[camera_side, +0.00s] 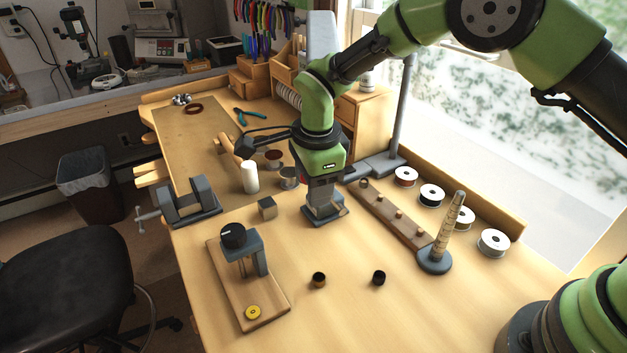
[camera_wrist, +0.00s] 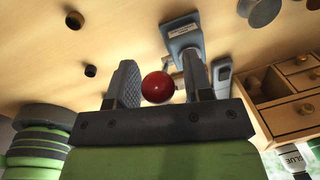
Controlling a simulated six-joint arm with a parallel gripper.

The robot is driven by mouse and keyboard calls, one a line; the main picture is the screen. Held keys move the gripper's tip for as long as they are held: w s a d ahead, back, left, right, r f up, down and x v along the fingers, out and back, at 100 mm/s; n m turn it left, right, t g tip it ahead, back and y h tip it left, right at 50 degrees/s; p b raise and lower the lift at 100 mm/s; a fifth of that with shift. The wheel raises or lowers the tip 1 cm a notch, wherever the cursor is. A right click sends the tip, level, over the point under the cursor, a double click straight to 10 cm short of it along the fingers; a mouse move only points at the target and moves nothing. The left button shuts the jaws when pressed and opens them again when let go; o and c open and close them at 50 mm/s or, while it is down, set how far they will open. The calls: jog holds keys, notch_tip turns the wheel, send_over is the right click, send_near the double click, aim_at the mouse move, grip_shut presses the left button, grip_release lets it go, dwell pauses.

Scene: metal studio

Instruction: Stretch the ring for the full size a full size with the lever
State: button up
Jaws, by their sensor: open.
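The grey ring stretcher (camera_side: 326,214) stands on the bench directly under my gripper (camera_side: 322,182) in the side view. The wrist view shows its grey body (camera_wrist: 185,38) beyond my fingers. A red ball knob (camera_wrist: 158,87), apparently the lever's end, sits between the two open fingers of my gripper (camera_wrist: 160,70), with a gap visible at least on the right. My gripper mostly hides the knob and lever in the side view. I cannot make out the ring on the stretcher.
A wooden strip with small pegs (camera_side: 398,211) lies right of the stretcher. A black-knobbed press on a board (camera_side: 272,305) and two small dark cylinders (camera_side: 319,280) are in front. A vise (camera_side: 190,203) and white candle (camera_side: 250,177) stand left. White spools (camera_side: 493,243) line the right edge.

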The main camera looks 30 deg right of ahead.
grip_shut()
jog(key=shift+a, duration=0.15)
jog(key=shift+a+f+h, duration=1)
jog(key=shift+a+h, duration=0.1)
jog(key=shift+h, duration=0.4)
jog(key=shift+a+f, duration=0.4)
jog(key=shift+f, duration=0.3)
jog(key=shift+a+f, duration=0.4)
jog(key=shift+f, duration=0.25)
jog(key=shift+a+f, duration=0.3)
jog(key=shift+f, duration=0.65)
jog(key=shift+s+f, duration=0.1)
jog(key=shift+f, duration=0.25)
